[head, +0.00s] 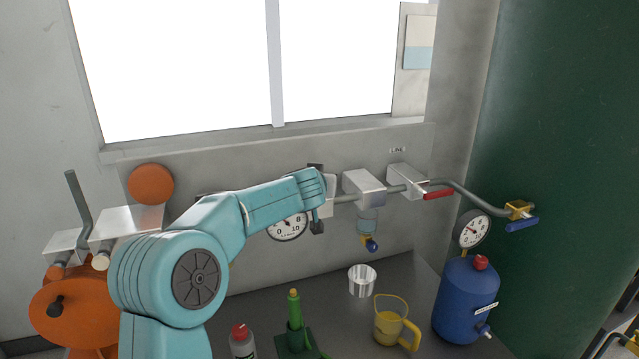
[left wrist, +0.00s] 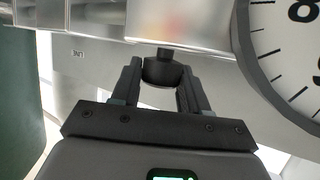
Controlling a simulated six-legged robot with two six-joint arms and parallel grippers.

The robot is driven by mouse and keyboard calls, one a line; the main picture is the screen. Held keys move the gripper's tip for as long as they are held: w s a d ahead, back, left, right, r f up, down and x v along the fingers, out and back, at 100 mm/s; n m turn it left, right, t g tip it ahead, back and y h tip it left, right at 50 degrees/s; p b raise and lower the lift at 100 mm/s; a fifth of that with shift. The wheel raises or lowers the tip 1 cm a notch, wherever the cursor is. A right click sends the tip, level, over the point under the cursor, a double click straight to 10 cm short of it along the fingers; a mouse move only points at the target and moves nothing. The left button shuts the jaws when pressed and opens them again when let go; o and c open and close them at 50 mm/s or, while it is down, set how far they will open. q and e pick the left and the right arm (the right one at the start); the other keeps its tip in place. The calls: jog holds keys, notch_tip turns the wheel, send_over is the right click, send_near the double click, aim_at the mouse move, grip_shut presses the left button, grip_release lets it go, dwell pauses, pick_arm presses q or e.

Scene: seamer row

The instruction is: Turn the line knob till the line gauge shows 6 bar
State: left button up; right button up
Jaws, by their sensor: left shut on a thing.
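My left gripper (left wrist: 160,74) is shut on the dark line knob (left wrist: 163,70), with one finger on each side of it in the left wrist view. The knob joins a pale block (left wrist: 180,20). In the head view my left wrist covers the knob and part of that block. The line gauge (head: 288,226) is a round white dial with a dark rim, just left of my wrist. My arm hides part of its face, and its reading is too small to tell surely. Its rim and part of its numbers show in the left wrist view (left wrist: 295,60). My right gripper is not in view.
A pipe with a red-handled valve (head: 438,194) and a blue-handled valve (head: 521,224) runs right. A blue tank (head: 463,300) with another gauge (head: 472,229) stands right. A metal cup (head: 362,281), yellow jug (head: 391,322), green tool (head: 294,325) and red-capped bottle (head: 242,342) occupy the bench.

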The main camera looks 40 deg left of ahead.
pick_arm(q)
jog(key=m+t+h+p, duration=0.1)
jog(key=p, duration=0.2)
jog(key=r+m+h+p, duration=0.1)
jog(key=m+h+p, duration=0.1)
jog(key=p, duration=0.2)
jog(key=shift+a+t, duration=0.15)
jog(key=shift+t, duration=0.25)
jog(key=shift+f+m+h+p, duration=0.1)
jog(key=shift+m+h+p, duration=0.25)
jog(key=shift+m+h, duration=0.25)
jog(key=shift+f+h, duration=0.1)
jog(key=shift+h, duration=0.2)
jog(key=shift+f+m+t+h, duration=0.1)
jog(key=shift+m+t+h, duration=0.2)
jog(key=shift+m+h, duration=0.35)
jog(key=shift+m, duration=0.25)
jog(key=o, duration=1)
jog(key=shift+f, duration=0.1)
jog(key=shift+c, duration=0.2)
jog(key=shift+s, duration=0.1)
